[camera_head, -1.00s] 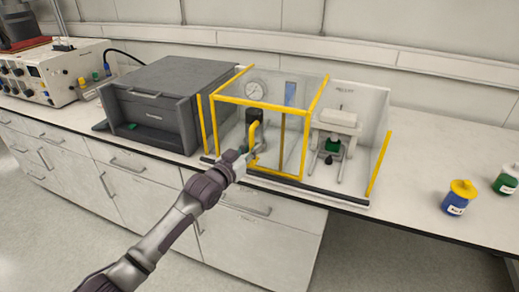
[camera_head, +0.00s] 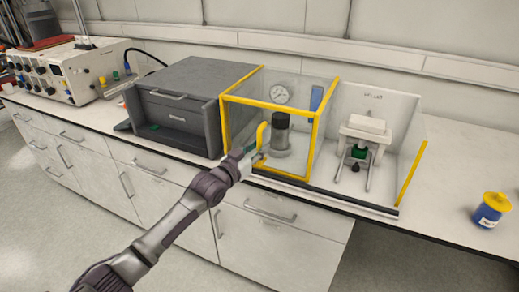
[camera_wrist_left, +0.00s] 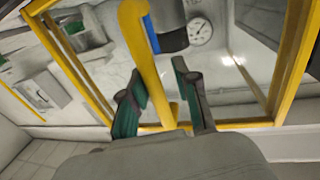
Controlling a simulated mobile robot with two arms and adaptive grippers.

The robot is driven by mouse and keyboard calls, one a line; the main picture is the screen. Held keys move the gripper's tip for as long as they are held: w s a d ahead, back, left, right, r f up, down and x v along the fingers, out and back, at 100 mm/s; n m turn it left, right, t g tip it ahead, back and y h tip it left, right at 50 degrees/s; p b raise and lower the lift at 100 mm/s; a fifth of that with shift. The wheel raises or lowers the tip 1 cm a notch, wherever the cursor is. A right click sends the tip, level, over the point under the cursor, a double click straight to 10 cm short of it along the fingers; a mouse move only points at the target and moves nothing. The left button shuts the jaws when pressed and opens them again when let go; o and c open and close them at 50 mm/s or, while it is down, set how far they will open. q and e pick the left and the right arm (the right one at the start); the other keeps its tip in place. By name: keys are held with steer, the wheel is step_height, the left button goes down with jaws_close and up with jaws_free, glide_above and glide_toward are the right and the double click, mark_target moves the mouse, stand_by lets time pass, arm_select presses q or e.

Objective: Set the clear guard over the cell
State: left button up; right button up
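The clear guard (camera_head: 268,105) is a see-through box with a yellow frame. It stands around the left cell, which holds a dark-capped vessel (camera_head: 280,133) and a round gauge (camera_head: 283,93). Its yellow handle (camera_head: 262,139) is on the front and also shows in the left wrist view (camera_wrist_left: 141,50). My left gripper (camera_head: 254,157) is at the handle's lower part. In the left wrist view its green-padded fingers (camera_wrist_left: 160,88) stand on both sides of the handle, with a small gap on the right finger's side, so it looks open. My right gripper is out of view.
The right bay holds a white press-like fixture (camera_head: 362,138) with a green part, beside a yellow post (camera_head: 411,174). A grey cabinet (camera_head: 181,95) stands close on the left. A blue, yellow-lidded jar (camera_head: 490,211) stands right. The counter between bay and jar is clear.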

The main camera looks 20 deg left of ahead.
arm_select(q)
steer(key=shift+o, duration=0.3)
steer(key=shift+s+f, duration=0.1)
steer(key=shift+s, duration=0.2)
steer(key=v, duration=1.1)
steer(key=shift+s+a, duration=0.2)
steer(key=shift+s, duration=0.05)
